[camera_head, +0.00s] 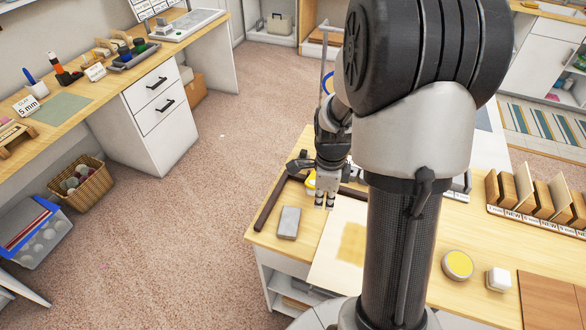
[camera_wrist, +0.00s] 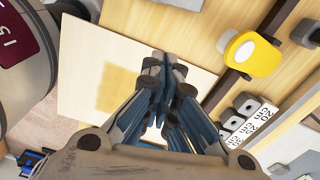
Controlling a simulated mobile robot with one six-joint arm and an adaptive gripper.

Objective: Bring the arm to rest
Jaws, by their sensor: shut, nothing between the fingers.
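My gripper (camera_head: 325,200) hangs over the left part of the wooden table (camera_head: 262,226) in the head view, fingers pointing down. Its fingers are together and hold nothing. In the wrist view my gripper (camera_wrist: 166,62) shows with its blue-grey fingers closed, above a pale sheet (camera_wrist: 85,60) with a darker square patch. The same sheet (camera_head: 325,262) lies on the table in the head view. My arm hides the middle of the table.
A yellow clamp-like part (camera_wrist: 252,56) is at a dark bar. Wooden racks (camera_head: 535,200) stand at right. Carpet (camera_head: 190,230) is clear.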

